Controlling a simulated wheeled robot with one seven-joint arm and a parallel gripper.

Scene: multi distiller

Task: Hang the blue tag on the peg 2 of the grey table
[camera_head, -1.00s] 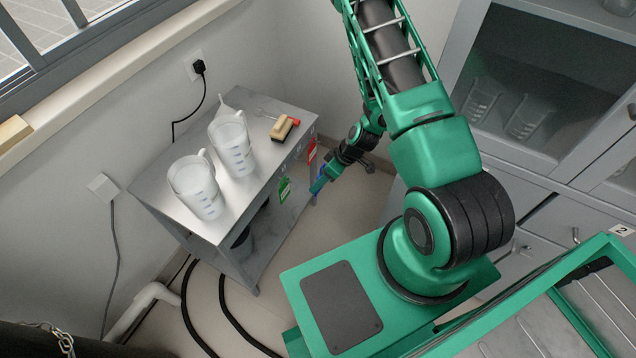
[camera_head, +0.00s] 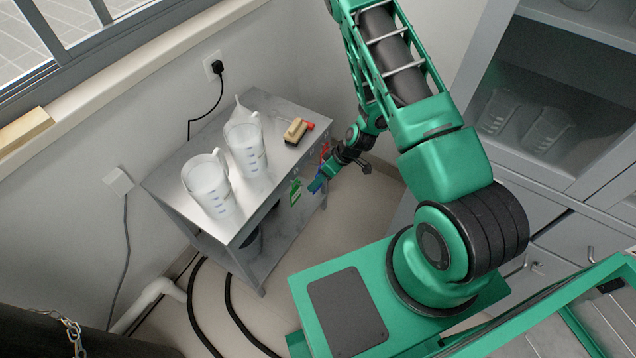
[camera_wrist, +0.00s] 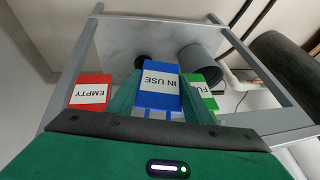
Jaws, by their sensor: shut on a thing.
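My gripper (camera_wrist: 160,100) is shut on the blue tag (camera_wrist: 160,85), which reads "IN USE" in the wrist view. In the head view my gripper (camera_head: 319,182) is at the front side of the grey table (camera_head: 245,228), and the blue tag is hard to make out. In the wrist view the blue tag is between a red "EMPTY" tag (camera_wrist: 91,92) on the left and a green "FULL" tag (camera_wrist: 201,92) on the right. The pegs and their numbers are too small or hidden to read. I cannot tell whether the blue tag touches a peg.
Two clear measuring jugs (camera_head: 207,187) (camera_head: 246,150) and a brush with a wooden body (camera_head: 295,131) stand on the table top. The green tag (camera_head: 296,192) hangs on the table's front side. A grey cabinet (camera_head: 560,190) stands to the right. The floor before the table is open.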

